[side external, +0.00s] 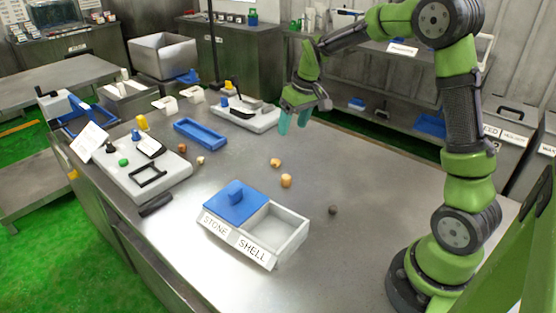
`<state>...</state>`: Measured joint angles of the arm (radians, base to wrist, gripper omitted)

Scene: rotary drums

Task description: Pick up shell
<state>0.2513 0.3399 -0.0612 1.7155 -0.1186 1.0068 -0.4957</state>
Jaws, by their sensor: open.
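Two small tan-orange lumps, one nearer (286,180) and one farther (276,162), lie on the metal table (370,180); they may be shells, but they are too small to be sure. A small dark grey lump (333,210) lies to their right, nearer the camera. A two-part box (290,240) stands at the front; its compartment labelled SHELL is open and looks empty, and a blue lid (236,203) covers the STONE side. My gripper (294,119) is open and empty, with teal fingertips pointing down, above the table's back part, behind the tan lumps.
A brown lump (182,148) and a pale lump (200,160) lie left of centre. A blue tray (200,133) is behind them. A grey-white device (145,170) stands at left, another (245,113) at the back. The table right of the tan lumps is mostly clear.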

